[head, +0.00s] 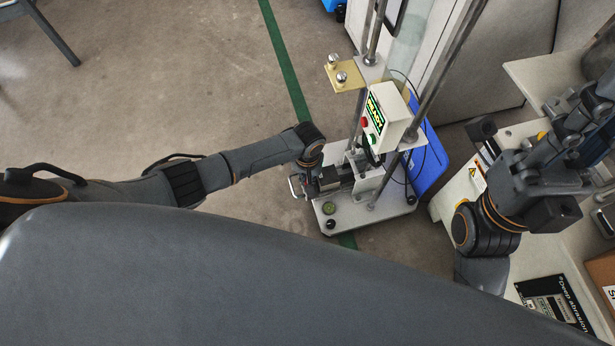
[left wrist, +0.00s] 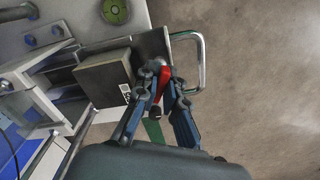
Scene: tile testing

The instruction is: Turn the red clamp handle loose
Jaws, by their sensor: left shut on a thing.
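The red clamp handle (left wrist: 164,83) shows in the left wrist view as a short red piece beside a dark grey block on the test machine. My left gripper (left wrist: 161,76) is shut on it, with its blue-grey fingers closing from both sides and partly hiding it. In the head view the left gripper (head: 309,179) reaches the near left side of the machine's base, and the handle is too hidden there to make out. My right gripper (head: 585,112) is at the right edge over the table, and its finger opening is unclear.
The test machine has a pale base plate (head: 385,213), metal posts and a white control box (head: 386,115) with buttons. A metal loop handle (left wrist: 200,60) stands close beside the left fingers. A blue panel (head: 430,160) stands behind. Floor left of the machine is clear.

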